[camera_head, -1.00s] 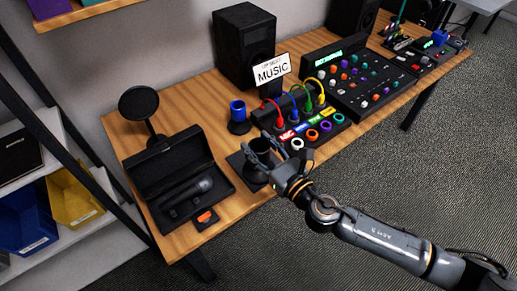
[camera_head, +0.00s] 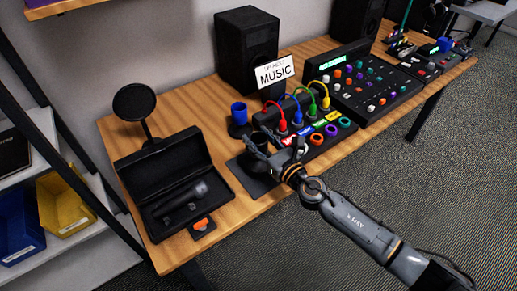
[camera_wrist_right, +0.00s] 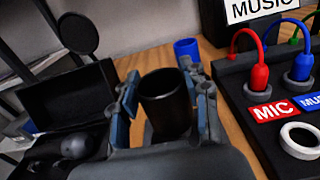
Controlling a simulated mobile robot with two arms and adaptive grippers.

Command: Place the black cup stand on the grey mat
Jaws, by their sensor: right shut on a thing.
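The black cup stand (camera_head: 273,144) is a dark round cup shape, partly hidden by my gripper. It also shows upright in the right wrist view (camera_wrist_right: 166,100). My right gripper (camera_head: 268,153) is shut on it, with one finger on each side. The dark grey mat (camera_head: 252,181) lies on the wooden table, to the left of and below the cup stand in the head view. The cup stand's base is hidden, so I cannot tell whether it touches the mat. My left gripper is not in view.
An open black case (camera_head: 163,158) with a microphone stands left of the mat. A blue cup (camera_head: 239,112) in a dark holder is behind it. The cable board (camera_head: 320,138) with coloured plugs is close on the right. Some bare wood (camera_head: 228,157) shows beside the mat.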

